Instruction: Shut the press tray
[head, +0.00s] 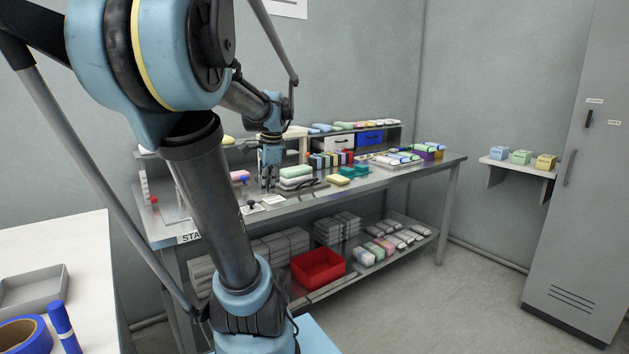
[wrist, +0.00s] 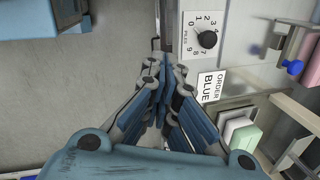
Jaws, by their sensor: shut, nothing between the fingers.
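My gripper (head: 268,188) is shut and empty, pointing down over the front edge of the steel bench (head: 378,175). In the wrist view my gripper (wrist: 163,66) has its fingertips together, just left of the dial and the order card. A green and white stack of bars (head: 297,177) sits right of the gripper on a low dark plate; it also shows in the wrist view (wrist: 237,135). I cannot tell for sure which part is the press tray or how far out it stands; my arm hides part of the bench.
A black dial (wrist: 207,39) and a card reading ORDER BLUE (wrist: 209,86) lie close to my fingers. A blue knob (wrist: 294,67) is on a fixture at the right. A red bin (head: 318,268) stands on the lower shelf. The floor ahead of the bench is clear.

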